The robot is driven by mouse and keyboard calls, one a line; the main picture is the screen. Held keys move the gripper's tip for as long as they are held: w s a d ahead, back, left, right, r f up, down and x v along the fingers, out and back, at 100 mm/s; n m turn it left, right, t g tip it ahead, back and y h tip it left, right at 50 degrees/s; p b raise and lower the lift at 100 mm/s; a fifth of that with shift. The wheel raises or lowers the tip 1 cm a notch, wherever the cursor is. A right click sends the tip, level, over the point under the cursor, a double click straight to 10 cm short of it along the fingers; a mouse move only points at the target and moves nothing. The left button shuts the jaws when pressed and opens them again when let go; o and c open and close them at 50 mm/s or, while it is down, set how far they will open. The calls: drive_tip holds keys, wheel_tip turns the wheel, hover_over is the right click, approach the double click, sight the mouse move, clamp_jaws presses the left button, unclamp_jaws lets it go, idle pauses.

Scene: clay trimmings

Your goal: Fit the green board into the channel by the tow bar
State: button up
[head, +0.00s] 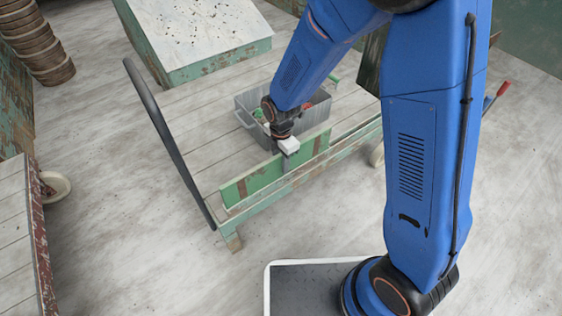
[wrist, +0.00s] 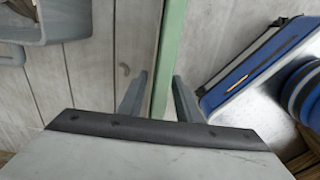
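The green board (head: 262,178), with brown bands near its ends, stands on its long edge at the front side of the slatted cart. Its lower edge is along the channel (head: 250,207) in the cart's green front rail; I cannot tell whether it is fully seated. My gripper (head: 288,163) is over the board's middle, pointing down. In the wrist view, its fingers (wrist: 160,88) straddle the board's edge (wrist: 172,40), with narrow gaps showing. A red-ended bar (head: 497,95), perhaps the tow bar, shows at right behind my arm.
A grey bin (head: 245,112) with small items stands on the cart deck behind the board. A dark curved bar (head: 165,140) rises at the cart's left end. A speckled slab-topped block (head: 195,35) is at the back.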

drive_tip(key=shift+r, duration=0.1)
wheel_tip(320, 180, up, 11)
drive_tip(key=shift+r, duration=0.55)
drive_tip(key=shift+d+r, duration=0.1)
drive_tip(key=shift+d, duration=0.05)
drive_tip(key=s+d+r+m+t, duration=0.1)
drive_tip(key=s+d+r+m, duration=0.2)
drive_tip(key=d+r+m, duration=0.3)
drive_tip(key=s+d+r+m+t, duration=0.1)
drive_tip(key=s+d+r+m, duration=0.2)
drive_tip(key=d+r+m, duration=0.45)
drive_tip(key=s+d+r+m+t, duration=0.2)
drive_tip(key=s+d+r+m, duration=0.2)
drive_tip(key=s+d+m, duration=0.7)
drive_tip(key=s+d, duration=0.2)
drive_tip(key=s, duration=0.1)
drive_tip(key=shift+s+t, duration=0.35)
drive_tip(key=shift+t, duration=0.05)
